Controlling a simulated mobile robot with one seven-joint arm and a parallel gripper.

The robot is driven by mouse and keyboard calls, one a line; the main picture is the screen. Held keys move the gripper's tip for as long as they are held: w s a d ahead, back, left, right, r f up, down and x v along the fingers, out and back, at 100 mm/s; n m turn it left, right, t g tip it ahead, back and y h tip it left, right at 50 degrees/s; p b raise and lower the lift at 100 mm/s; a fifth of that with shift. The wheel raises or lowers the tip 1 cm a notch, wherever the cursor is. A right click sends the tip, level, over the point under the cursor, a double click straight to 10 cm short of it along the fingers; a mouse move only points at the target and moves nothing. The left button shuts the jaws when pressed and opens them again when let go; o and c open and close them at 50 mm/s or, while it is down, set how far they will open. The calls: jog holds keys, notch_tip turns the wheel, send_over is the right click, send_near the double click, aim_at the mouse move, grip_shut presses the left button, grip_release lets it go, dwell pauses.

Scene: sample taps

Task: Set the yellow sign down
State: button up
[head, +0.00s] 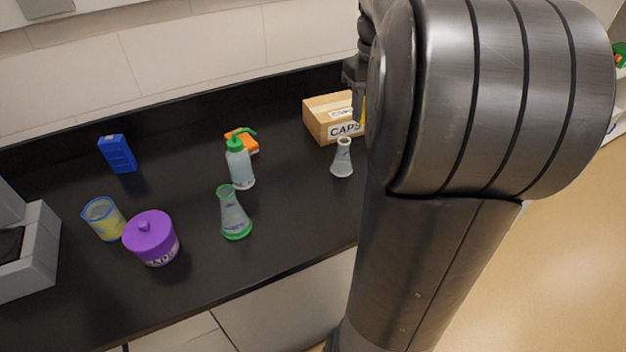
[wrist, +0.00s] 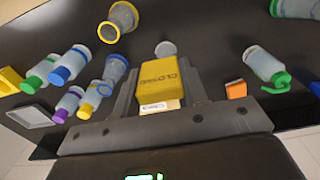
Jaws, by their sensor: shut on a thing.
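The yellow sign (wrist: 158,88), marked "CLOSED", is between the two fingers of my gripper (wrist: 160,78) in the wrist view. My gripper is shut on it. In the head view only a yellow sliver of the sign (head: 363,108) shows beside my gripper (head: 357,104), next to the cardboard caps box (head: 318,124). My own arm hides the rest there. I cannot tell whether the sign touches the counter.
On the black counter (head: 285,255) stand a clear flask (head: 342,160), a green-rimmed flask (head: 233,215), a wash bottle (head: 239,167), a purple caps jar (head: 151,240) and a beaker (head: 104,219). The wrist view shows several capped bottles (wrist: 70,65) at left. The front middle counter is bare.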

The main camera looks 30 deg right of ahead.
notch_tip(320, 180, down, 11)
send_over(313, 180)
notch_tip(313, 180, down, 7)
jog(key=shift+r, duration=0.1)
jog(key=shift+f, duration=2.05)
jog(key=shift+f, duration=0.2)
jog(key=o, duration=0.9)
jog(key=shift+o, duration=0.2)
jog(key=shift+r, duration=0.1)
